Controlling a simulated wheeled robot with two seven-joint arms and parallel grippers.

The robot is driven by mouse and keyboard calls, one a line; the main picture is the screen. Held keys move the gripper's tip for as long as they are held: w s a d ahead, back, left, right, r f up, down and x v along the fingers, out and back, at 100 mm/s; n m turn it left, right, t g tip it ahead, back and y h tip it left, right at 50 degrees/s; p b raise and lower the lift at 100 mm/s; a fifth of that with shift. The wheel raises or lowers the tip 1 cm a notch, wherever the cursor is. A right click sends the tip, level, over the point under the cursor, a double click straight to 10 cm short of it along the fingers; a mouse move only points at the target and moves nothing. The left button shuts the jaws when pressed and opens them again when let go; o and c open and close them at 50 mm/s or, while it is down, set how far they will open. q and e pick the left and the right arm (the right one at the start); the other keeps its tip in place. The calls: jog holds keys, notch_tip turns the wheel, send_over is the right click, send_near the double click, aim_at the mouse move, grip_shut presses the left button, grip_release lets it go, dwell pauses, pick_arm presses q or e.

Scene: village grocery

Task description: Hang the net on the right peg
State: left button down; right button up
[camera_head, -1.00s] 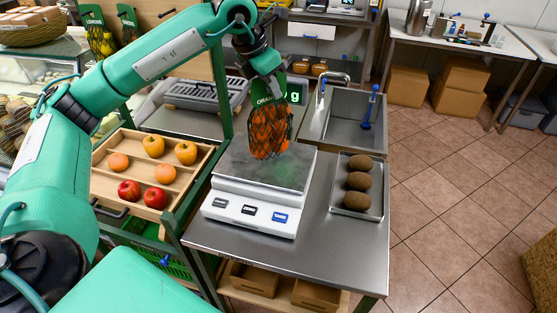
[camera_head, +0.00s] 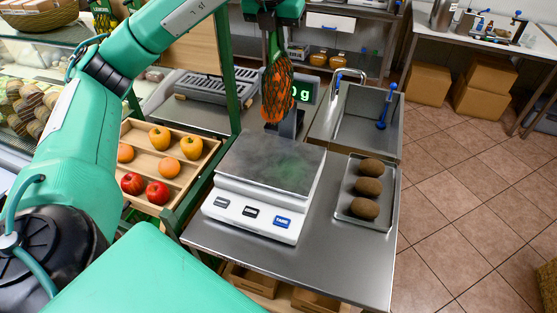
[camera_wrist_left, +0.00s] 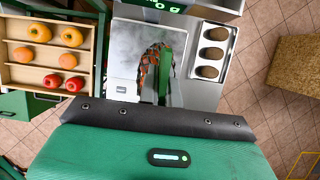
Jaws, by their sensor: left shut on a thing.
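The net of oranges (camera_head: 277,92) hangs upright from my left gripper (camera_head: 273,28), which is shut on its top end. It hangs clear of the scale's plate, in front of the scale's display in the head view. In the left wrist view the net (camera_wrist_left: 148,72) shows below the gripper, over the plate, with a green label strip along it. At the top left of the head view a net of yellow fruit (camera_head: 102,18) hangs, partly cut off. The right peg cannot be made out. My right gripper is not in view.
A white scale (camera_head: 262,195) stands on the steel counter (camera_head: 335,260). A tray with brown fruit (camera_head: 368,190) and a sink (camera_head: 370,115) are to the right. A wooden crate (camera_head: 185,185) of fruit and a green post (camera_head: 230,75) stand left.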

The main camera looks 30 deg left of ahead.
aim_at(279, 114)
pick_arm(q)
notch_tip(279, 114, down, 16)
jog(key=p, duration=0.4)
jog(key=shift+f+p, duration=0.25)
jog(key=shift+p, duration=0.05)
notch_tip(279, 114, down, 3)
jog(key=shift+r, duration=0.1)
jog(key=shift+f+b, duration=0.25)
jog(key=shift+b, duration=0.05)
jog(key=c, duration=1.6)
grip_release()
